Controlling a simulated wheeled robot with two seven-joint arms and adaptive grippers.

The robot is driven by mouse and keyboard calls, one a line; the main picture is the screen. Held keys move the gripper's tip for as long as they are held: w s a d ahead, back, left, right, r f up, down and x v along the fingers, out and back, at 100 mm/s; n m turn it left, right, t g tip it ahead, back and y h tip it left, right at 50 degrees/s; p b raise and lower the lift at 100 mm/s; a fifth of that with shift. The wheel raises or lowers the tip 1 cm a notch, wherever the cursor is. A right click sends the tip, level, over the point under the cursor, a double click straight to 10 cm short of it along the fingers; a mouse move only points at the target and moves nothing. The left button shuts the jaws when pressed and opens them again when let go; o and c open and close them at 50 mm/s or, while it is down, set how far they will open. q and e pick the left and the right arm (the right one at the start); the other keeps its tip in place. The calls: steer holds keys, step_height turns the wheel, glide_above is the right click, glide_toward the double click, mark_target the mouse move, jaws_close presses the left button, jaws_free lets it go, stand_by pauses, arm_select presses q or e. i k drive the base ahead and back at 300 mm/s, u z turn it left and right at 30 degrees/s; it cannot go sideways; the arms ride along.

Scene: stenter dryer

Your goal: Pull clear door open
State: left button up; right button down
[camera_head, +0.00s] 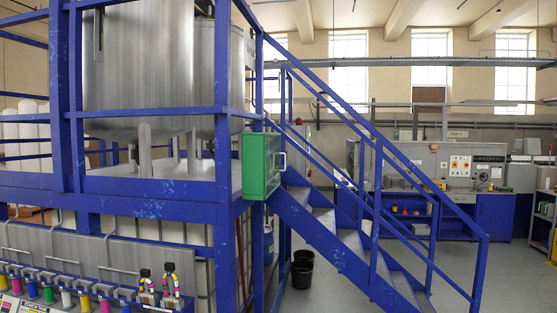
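A green box (262,165) is fixed at the corner of the blue frame, beside the top of the stairs. A small pale handle (283,161) stands out at its right edge. The box's front looks closed; I cannot tell at this size whether that face is the clear door. No other clear door can be made out. Neither of my grippers is in view.
Blue stairs with railings (375,215) run down to the right of the box. Colored dye containers (66,298) line the lower left. A control cabinet (455,165) stands at the back right. Grey floor is open at right.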

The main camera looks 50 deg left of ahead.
mark_target(274, 152)
steer(key=u, duration=0.35)
steer(key=i, duration=2.25)
steer(key=u, duration=1.15)
steer(key=i, duration=1.3)
steer(key=u, duration=1.2)
